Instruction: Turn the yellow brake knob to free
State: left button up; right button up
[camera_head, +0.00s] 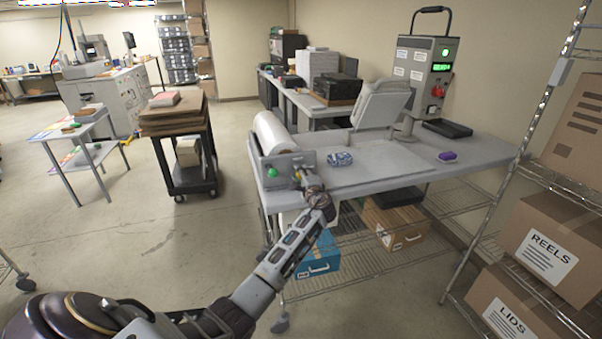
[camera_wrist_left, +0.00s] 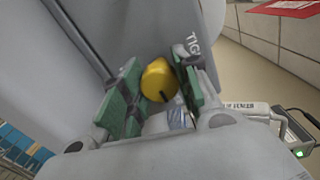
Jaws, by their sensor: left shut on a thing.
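The yellow brake knob (camera_wrist_left: 159,80) sits on a grey panel in the left wrist view, with a dark pointer mark on its rim. The letters "TIG" show on the panel beside it; the rest of the label is hidden. My left gripper (camera_wrist_left: 161,88) is shut on the knob, with a green-padded finger on each side. In the head view, my left gripper (camera_head: 303,178) is at the front panel (camera_head: 283,164) at the left end of the grey bench and mostly covers the knob. My right gripper is not in view.
A green button (camera_head: 272,172) is left of the gripper on the same panel. A white film roll (camera_head: 272,134) lies behind it. A patterned item (camera_head: 340,159) and a purple item (camera_head: 446,156) lie on the bench. A wire shelf with cartons (camera_head: 548,255) stands at right.

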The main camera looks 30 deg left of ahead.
pick_arm(q)
jog(key=shift+f, duration=0.1)
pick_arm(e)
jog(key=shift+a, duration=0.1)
pick_arm(q)
jog(key=o, duration=1.1)
jog(key=shift+d, duration=0.1)
jog(key=shift+c, duration=0.2)
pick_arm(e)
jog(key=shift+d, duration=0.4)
pick_arm(q)
jog(key=shift+v, duration=1.15)
jog(key=v, duration=0.9)
jog(key=shift+s+d, duration=0.15)
jog(key=shift+d, duration=0.15)
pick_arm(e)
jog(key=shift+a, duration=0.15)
